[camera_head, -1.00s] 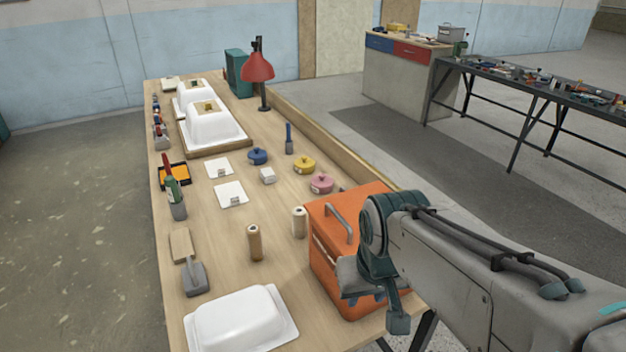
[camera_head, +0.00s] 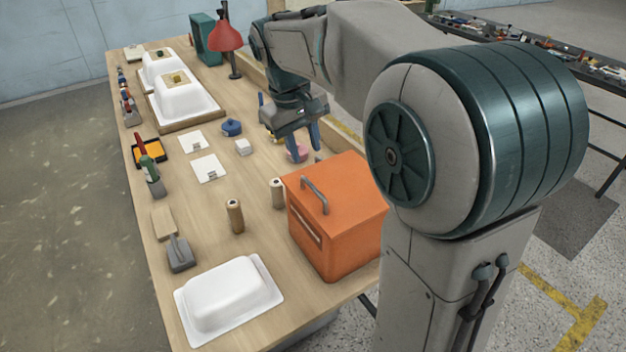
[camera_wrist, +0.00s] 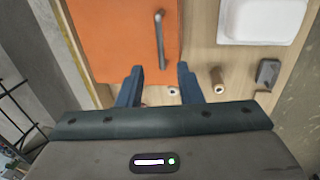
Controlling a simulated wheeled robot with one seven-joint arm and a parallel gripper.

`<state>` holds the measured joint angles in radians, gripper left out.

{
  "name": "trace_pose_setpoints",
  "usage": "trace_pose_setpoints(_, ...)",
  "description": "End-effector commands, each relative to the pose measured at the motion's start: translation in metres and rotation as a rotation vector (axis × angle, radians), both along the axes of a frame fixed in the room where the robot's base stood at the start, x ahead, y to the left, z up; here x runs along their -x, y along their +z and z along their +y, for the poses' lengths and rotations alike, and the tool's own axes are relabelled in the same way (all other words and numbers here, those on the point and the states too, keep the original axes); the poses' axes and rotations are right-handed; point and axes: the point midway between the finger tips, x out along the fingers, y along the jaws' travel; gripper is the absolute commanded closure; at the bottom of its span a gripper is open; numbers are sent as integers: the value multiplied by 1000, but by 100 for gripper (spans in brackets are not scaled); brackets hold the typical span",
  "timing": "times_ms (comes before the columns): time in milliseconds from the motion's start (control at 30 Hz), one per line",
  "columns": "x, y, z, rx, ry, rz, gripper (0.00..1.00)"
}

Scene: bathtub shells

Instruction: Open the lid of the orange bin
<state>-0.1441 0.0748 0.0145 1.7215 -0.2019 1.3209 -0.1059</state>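The orange bin (camera_head: 338,222) stands on the wooden workbench near its front right edge. Its lid is shut, with a grey bar handle (camera_head: 314,195) on top. My gripper (camera_head: 300,143) is beyond the bin in the head view, above the bench and pointing down. In the wrist view my gripper (camera_wrist: 159,72) has its two blue fingers apart, with nothing between them. The orange lid (camera_wrist: 112,32) and its handle (camera_wrist: 160,38) lie ahead of the fingers in that view, apart from them. The pink pot (camera_head: 297,153) is partly hidden behind my gripper.
The workbench (camera_head: 215,262) carries white tub shells (camera_head: 228,297), two spools (camera_head: 235,216), a blue pot (camera_head: 231,127) and small tools along the left edge. A red lamp (camera_head: 226,38) stands at the back. The bench between the spools and the left-hand tools is mostly clear.

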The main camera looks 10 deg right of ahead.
Motion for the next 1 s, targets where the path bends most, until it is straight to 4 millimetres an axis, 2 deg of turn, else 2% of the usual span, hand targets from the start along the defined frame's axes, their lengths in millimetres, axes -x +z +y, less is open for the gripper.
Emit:
trace_pose_setpoints(300,-3,-68,-13,0,-2,5,67)
trace_pose_setpoints(500,-6,-98,-19,0,-2,1,67)
trace_pose_setpoints(700,-6,-110,-21,0,-2,-1,67)
trace_pose_setpoints(967,-7,-111,-21,0,-2,-1,67)
trace_pose_setpoints(1000,-7,-111,-21,0,-1,-1,76)
